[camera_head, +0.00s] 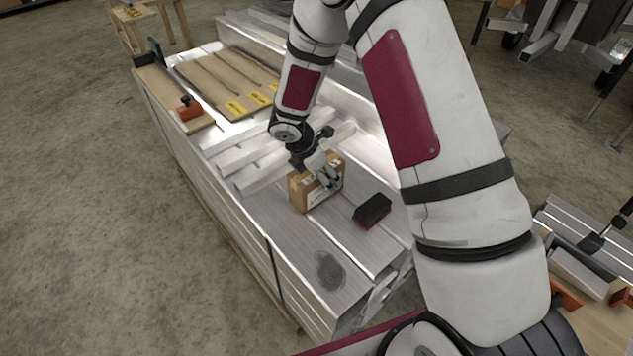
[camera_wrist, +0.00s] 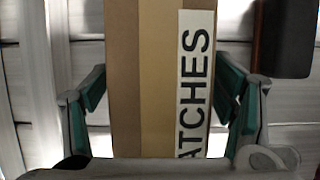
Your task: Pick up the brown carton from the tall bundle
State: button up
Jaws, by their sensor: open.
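The brown carton (camera_head: 299,193) stands on top of the tall aluminium bundle (camera_head: 290,240). In the wrist view the carton (camera_wrist: 155,80) fills the middle, with brown tape and a white label whose visible letters read "ATCHES". My gripper (camera_head: 325,178) is at the carton from above in the head view and hides part of it. In the wrist view its two green-padded fingers (camera_wrist: 160,98) are open, one on each side of the carton. A gap shows between the carton and the left finger; the right finger is close to the label side.
A dark brush-like block (camera_head: 372,210) lies just right of the carton; its dark end also shows in the wrist view (camera_wrist: 287,38). A wooden board with yellow labels (camera_head: 225,82) and an orange-handled clamp (camera_head: 189,108) lie farther back. The bundle's near top is mostly clear.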

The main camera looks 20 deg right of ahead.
jog(key=shift+f, duration=0.25)
dwell(0.4)
jog(key=c, duration=1.7)
